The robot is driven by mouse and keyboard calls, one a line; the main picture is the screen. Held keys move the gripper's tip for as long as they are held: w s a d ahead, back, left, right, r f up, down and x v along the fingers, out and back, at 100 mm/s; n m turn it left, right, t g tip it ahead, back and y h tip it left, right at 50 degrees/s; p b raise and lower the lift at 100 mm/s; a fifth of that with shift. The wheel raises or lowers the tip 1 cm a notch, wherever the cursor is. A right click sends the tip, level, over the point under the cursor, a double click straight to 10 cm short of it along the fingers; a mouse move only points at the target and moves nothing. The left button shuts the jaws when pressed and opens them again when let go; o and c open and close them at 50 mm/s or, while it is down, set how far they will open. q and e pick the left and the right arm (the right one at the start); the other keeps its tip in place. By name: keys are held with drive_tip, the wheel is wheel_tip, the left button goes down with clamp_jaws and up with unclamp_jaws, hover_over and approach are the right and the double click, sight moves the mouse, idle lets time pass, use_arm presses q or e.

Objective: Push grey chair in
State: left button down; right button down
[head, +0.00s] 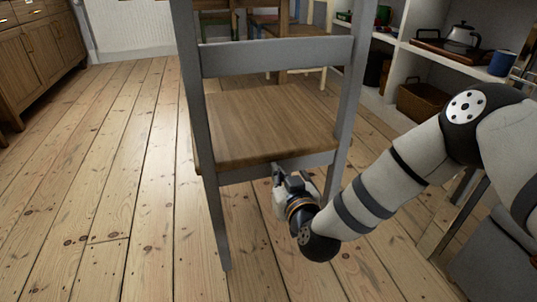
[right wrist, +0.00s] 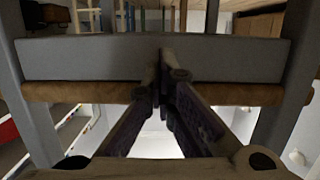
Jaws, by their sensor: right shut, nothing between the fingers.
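The grey chair (head: 265,125) has a grey frame and a brown wooden seat, and stands upright in the middle of the head view with its back towards me. My right gripper (head: 277,170) is shut and empty, at the grey rail under the rear edge of the seat. In the right wrist view the shut fingertips (right wrist: 160,55) overlap the grey rail (right wrist: 80,60); I cannot tell for sure whether they touch it. My left gripper is not in view.
Other chairs and a table (head: 285,30) stand beyond the grey chair. White shelves (head: 400,65) with a kettle (head: 462,38) and a basket (head: 422,100) line the right. A wooden cabinet (head: 35,60) stands at the left. The floorboards (head: 110,150) left of the chair are clear.

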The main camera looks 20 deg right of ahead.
sight(272, 160)
drive_tip(key=shift+w+b, duration=2)
drive_tip(key=shift+w, duration=1.6)
drive_tip(key=shift+w+r+b, duration=0.15)
drive_tip(key=shift+w+b, duration=0.3)
drive_tip(key=shift+w, duration=0.4)
drive_tip(key=shift+s+p, duration=0.45)
drive_tip(key=shift+p, duration=0.25)
drive_tip(key=shift+s+p, duration=1.05)
